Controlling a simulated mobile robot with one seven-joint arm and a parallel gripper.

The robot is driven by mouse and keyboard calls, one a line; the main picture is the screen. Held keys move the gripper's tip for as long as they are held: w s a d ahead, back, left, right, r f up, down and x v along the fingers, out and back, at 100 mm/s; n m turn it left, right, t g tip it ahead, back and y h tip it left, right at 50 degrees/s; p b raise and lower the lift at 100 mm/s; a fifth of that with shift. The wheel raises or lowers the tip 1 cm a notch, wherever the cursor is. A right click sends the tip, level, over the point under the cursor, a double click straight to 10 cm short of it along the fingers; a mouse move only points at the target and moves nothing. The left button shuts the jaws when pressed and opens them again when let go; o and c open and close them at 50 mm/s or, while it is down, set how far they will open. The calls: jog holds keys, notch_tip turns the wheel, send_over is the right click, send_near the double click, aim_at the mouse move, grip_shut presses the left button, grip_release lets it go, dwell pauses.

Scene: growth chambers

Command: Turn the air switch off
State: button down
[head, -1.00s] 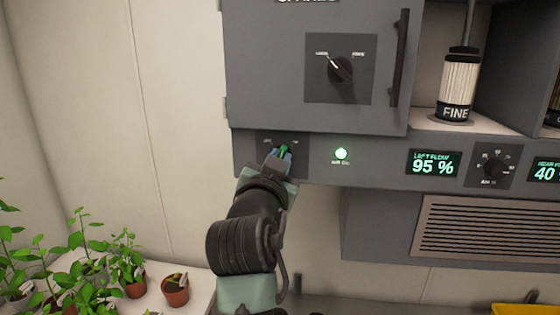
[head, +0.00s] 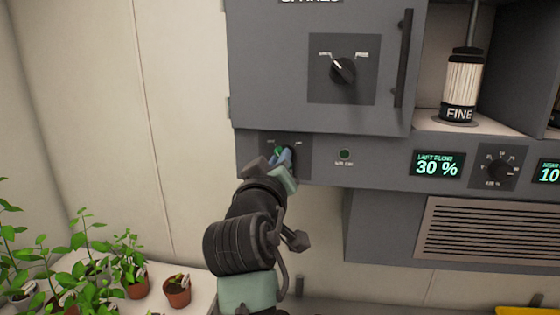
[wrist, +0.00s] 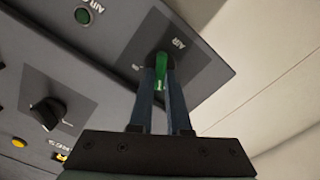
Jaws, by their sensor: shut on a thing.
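The air switch has a green handle (head: 279,150) on a dark plate at the left end of the grey control panel. In the wrist view the green handle (wrist: 161,66) stands between the two fingers, beside the word AIR. My gripper (head: 286,156) is shut on the handle, which leans to the upper left in the head view; the fingers hide part of it. The fingers also show in the wrist view (wrist: 161,85). The air lamp (head: 344,154), right of the switch, is dark; it also shows in the wrist view (wrist: 83,16).
The left flow display (head: 438,165) reads 30 %. A rotary knob (head: 497,168) sits right of it. Above is a cabinet door with a dark knob (head: 342,70) and a handle (head: 403,58). A FINE filter (head: 461,85) stands on a shelf. Potted plants (head: 177,291) are at lower left.

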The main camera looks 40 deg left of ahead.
jog(key=shift+n, duration=1.1)
jog(key=shift+f, duration=0.1)
jog(key=c, duration=0.9)
grip_release()
jog(key=shift+o, duration=0.2)
jog(key=b+v, duration=0.4)
jog(key=v, duration=0.9)
